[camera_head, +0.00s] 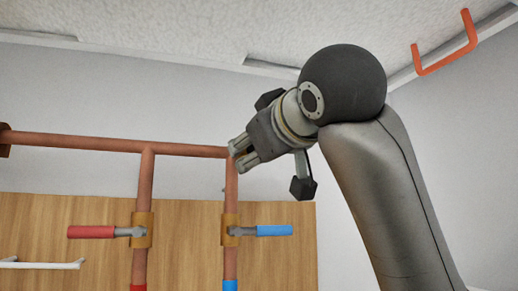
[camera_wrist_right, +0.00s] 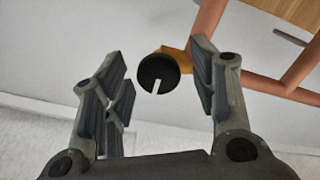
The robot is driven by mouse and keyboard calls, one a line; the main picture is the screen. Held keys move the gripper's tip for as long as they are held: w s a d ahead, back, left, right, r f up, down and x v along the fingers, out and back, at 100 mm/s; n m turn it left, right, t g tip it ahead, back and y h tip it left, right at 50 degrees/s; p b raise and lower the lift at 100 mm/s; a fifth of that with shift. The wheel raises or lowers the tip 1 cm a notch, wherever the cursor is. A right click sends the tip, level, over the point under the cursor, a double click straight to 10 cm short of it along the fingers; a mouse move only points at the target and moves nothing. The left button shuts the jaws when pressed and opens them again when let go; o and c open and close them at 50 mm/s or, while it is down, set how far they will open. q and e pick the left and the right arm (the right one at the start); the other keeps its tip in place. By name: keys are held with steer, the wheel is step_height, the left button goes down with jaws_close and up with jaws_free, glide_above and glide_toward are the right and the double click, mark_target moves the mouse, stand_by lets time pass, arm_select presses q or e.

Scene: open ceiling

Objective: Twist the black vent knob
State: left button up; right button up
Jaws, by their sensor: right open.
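The black vent knob (camera_wrist_right: 158,73) shows in the right wrist view as a round black disc with a pale slot at its lower edge. It sits in front of a brass fitting (camera_wrist_right: 177,55) on the copper pipe. My right gripper (camera_wrist_right: 161,60) is open, with one finger on each side of the knob in that view and visible space on both sides. In the head view my right gripper (camera_head: 238,155) is at the top of the right vertical pipe and seems to hide the knob. My left gripper is not in view.
Copper pipes (camera_head: 100,143) run along the wall, with a red lever valve (camera_head: 92,232) and a blue lever valve (camera_head: 273,230) below. A wooden panel (camera_head: 185,240) is behind them. An orange pipe loop (camera_head: 447,62) hangs at the upper right.

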steer(key=v, duration=1.2)
